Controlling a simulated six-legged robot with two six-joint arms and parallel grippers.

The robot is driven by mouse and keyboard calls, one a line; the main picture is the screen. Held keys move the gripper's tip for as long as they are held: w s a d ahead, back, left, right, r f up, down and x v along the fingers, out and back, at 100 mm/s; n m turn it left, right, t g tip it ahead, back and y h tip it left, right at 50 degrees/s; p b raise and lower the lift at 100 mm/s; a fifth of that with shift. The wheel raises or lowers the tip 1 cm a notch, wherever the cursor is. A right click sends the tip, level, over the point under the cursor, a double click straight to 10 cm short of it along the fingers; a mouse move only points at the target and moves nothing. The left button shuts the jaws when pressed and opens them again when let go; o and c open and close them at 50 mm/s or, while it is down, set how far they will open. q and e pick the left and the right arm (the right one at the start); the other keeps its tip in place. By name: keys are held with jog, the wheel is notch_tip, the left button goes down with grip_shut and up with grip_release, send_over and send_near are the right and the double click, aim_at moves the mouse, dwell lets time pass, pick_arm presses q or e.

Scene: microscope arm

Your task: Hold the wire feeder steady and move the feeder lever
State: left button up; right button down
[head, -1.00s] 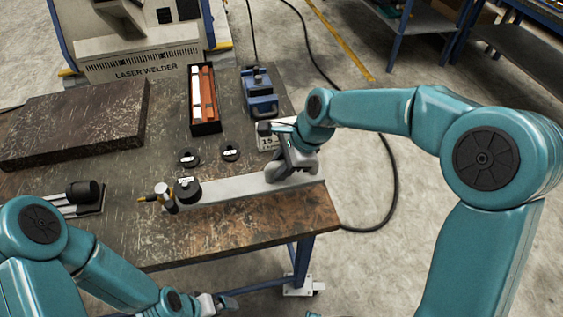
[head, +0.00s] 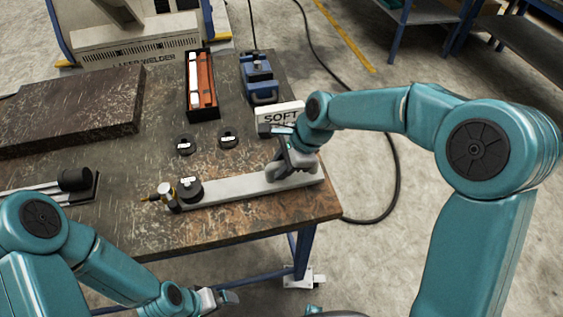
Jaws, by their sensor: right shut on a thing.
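No part is plainly marked as the wire feeder or its lever. A long light-grey bar (head: 235,189) lies near the table's front right edge. A round black cap (head: 189,190) and a small brass-tipped fitting (head: 164,194) sit at its left end. My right gripper (head: 283,172) is shut on the bar towards its right end; its own body hides the contact. My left gripper (head: 222,299) is low at the bottom of the view, in front of the table and apart from the bar. Its jaw gap is too unclear to judge.
A white SOFT block (head: 280,114), a blue device (head: 258,78) and a black tray (head: 203,113) with long pieces stand further back. A dark slab (head: 70,107) lies left.

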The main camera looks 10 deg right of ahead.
pick_arm(q)
jog(key=shift+f, duration=0.3)
dwell(0.6)
dwell(0.9)
jog(key=c, duration=0.9)
notch_tip(320, 180, up, 37)
jog(key=m+y, duration=0.4)
send_over(172, 202)
notch_tip(172, 202, down, 11)
jog(key=shift+f, duration=0.2)
